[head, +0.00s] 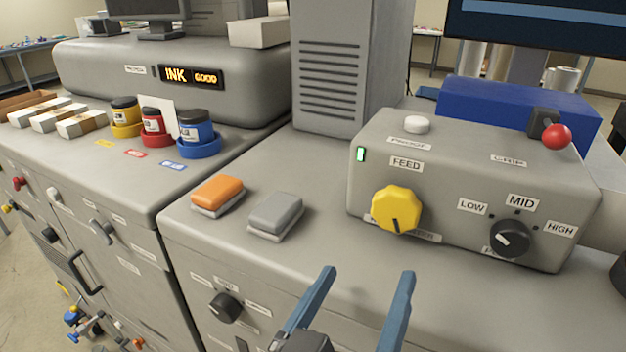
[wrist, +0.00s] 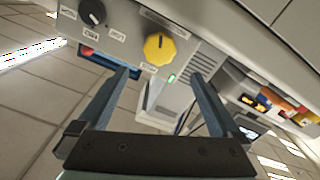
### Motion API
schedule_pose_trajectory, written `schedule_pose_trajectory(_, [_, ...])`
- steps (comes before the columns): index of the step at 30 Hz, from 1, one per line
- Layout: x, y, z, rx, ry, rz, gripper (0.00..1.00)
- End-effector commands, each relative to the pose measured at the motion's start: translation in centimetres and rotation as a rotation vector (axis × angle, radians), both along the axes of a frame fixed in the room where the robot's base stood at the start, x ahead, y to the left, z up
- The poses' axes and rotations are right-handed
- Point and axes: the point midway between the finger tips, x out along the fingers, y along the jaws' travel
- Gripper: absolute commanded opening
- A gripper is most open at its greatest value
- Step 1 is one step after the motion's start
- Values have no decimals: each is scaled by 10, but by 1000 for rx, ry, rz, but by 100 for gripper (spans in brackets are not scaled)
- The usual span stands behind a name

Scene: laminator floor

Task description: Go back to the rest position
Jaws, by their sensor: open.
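My gripper (head: 362,290) shows at the bottom of the head view, with its two blue fingers spread apart and nothing between them. It is in front of the grey control box (head: 365,240). In the wrist view my gripper (wrist: 165,85) is also open and empty, facing the box's panel. The box carries a yellow feed knob (head: 396,209), a black knob (head: 510,238) below the MID label, a white button (head: 416,124) and a red ball lever (head: 556,137). The yellow knob (wrist: 160,48) also shows in the wrist view. A small green light (head: 361,154) is lit.
An orange block (head: 218,193) and a grey block (head: 276,214) lie on the counter left of the box. A black knob (head: 225,307) is on the counter's front.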

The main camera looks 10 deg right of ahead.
Motion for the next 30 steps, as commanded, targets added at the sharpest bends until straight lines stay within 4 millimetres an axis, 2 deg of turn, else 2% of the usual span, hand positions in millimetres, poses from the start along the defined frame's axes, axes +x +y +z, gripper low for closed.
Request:
schedule_pose_trajectory(2, [5, 3, 12, 9, -24, 19, 100])
schedule_pose_trajectory(5, [19, 12, 51, 40, -106, 89, 100])
schedule_pose_trajectory(8, [35, 28, 116, 77, -244, 207, 100])
schedule_pose_trajectory(9, [39, 36, 147, 90, -311, 262, 100])
schedule_pose_trajectory(11, [41, 46, 192, 105, -411, 342, 100])
schedule_pose_trajectory(12, [40, 52, 222, 110, -478, 393, 100])
schedule_pose_trajectory(15, [29, 66, 288, 116, -630, 510, 100])
schedule_pose_trajectory(18, [13, 76, 339, 114, -755, 602, 100])
schedule_pose_trajectory(21, [-1, 81, 371, 111, -839, 664, 100])
schedule_pose_trajectory(23, [-7, 84, 382, 109, -870, 687, 100])
schedule_pose_trajectory(26, [-11, 85, 390, 107, -894, 707, 100])
schedule_pose_trajectory(30, [-12, 86, 389, 108, -895, 710, 100])
